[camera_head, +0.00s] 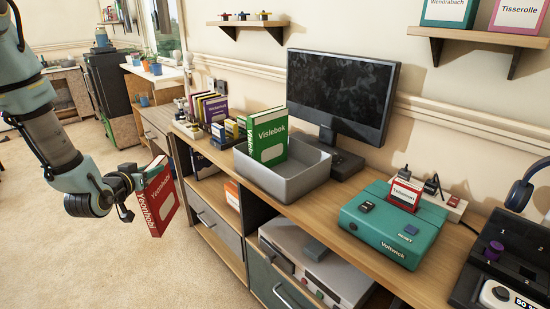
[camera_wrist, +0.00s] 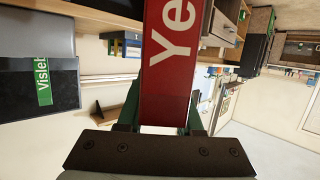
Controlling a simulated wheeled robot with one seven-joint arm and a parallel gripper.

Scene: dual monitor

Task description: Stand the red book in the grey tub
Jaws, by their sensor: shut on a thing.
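The red book (camera_head: 157,201) has white lettering on its cover and hangs tilted in the air, left of the desk and over the carpet. My gripper (camera_head: 138,183) is shut on the red book at its upper left edge. In the wrist view the red book (camera_wrist: 167,60) stands out from between the fingers, and its far end is cut off by the frame. The grey tub (camera_head: 285,182) is an open box on the desk, right of the held book and apart from it. A green book (camera_head: 268,138) stands upright inside the tub at its left part.
A dark monitor (camera_head: 340,95) stands behind the tub. A teal box (camera_head: 392,226) with small items on it lies to the right. A row of books (camera_head: 209,108) and small boxes stand left of the tub. The tub's right part looks empty.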

